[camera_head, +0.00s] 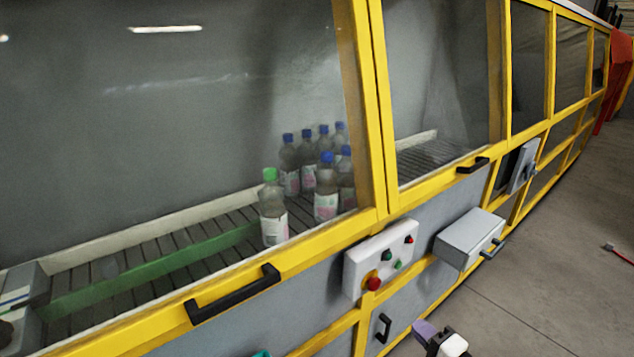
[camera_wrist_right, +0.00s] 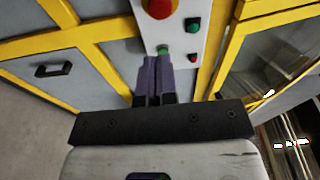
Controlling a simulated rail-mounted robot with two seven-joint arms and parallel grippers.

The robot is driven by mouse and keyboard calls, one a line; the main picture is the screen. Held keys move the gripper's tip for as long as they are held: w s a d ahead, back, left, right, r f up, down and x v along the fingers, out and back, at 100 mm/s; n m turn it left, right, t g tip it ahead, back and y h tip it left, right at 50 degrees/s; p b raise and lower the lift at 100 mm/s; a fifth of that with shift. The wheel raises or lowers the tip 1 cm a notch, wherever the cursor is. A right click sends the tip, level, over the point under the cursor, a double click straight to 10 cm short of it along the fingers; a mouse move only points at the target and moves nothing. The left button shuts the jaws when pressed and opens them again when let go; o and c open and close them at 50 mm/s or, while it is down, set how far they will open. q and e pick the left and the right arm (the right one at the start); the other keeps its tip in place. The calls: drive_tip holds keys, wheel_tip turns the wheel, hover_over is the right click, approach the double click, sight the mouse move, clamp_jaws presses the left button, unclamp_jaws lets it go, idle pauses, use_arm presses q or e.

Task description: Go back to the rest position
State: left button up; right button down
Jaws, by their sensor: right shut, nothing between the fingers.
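My right gripper (camera_head: 428,330) shows at the bottom of the head view, in front of the machine's lower panels. Its purple fingers (camera_wrist_right: 154,75) are shut together and empty in the right wrist view. In that view they point toward the white control box (camera_wrist_right: 178,25) and look close below its green button; I cannot tell whether they touch it. A small teal piece (camera_head: 262,353) at the bottom edge of the head view may be the tip of my left gripper; its jaws are not visible.
The yellow-framed machine holds several bottles on a conveyor behind glass, one green-capped (camera_head: 272,208). Black handles (camera_head: 235,295), the control box (camera_head: 380,259) and a grey box (camera_head: 468,238) stick out from its front.

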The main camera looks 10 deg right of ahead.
drive_tip(key=s+a+f+n+g+h+p, duration=0.25)
drive_tip(key=s+n+g+p, duration=0.2)
drive_tip(key=s, duration=0.75)
drive_tip(key=s+a+f+n+g+h+p, duration=0.15)
drive_tip(key=s+a+n+g+p, duration=0.35)
drive_tip(key=s, duration=0.8)
drive_tip(key=s+a+f+n+g+h+p, duration=0.1)
drive_tip(key=s+n+g+h, duration=0.4)
drive_tip(key=s, duration=0.7)
use_arm(q)
wheel_tip(320, 180, up, 48)
drive_tip(key=p, duration=3.7)
drive_tip(key=shift+p, duration=0.35)
use_arm(e)
wheel_tip(320, 180, up, 38)
drive_tip(key=t+y, duration=0.1)
drive_tip(key=y, duration=0.1)
drive_tip(key=shift+d+t, duration=0.25)
drive_tip(key=shift+t, duration=0.1)
use_arm(q)
drive_tip(key=shift+a, duration=0.2)
use_arm(e)
drive_tip(key=shift+w+n, duration=0.1)
drive_tip(key=shift+n, duration=0.15)
use_arm(q)
drive_tip(key=shift+d, duration=0.2)
drive_tip(key=shift+a, duration=0.2)
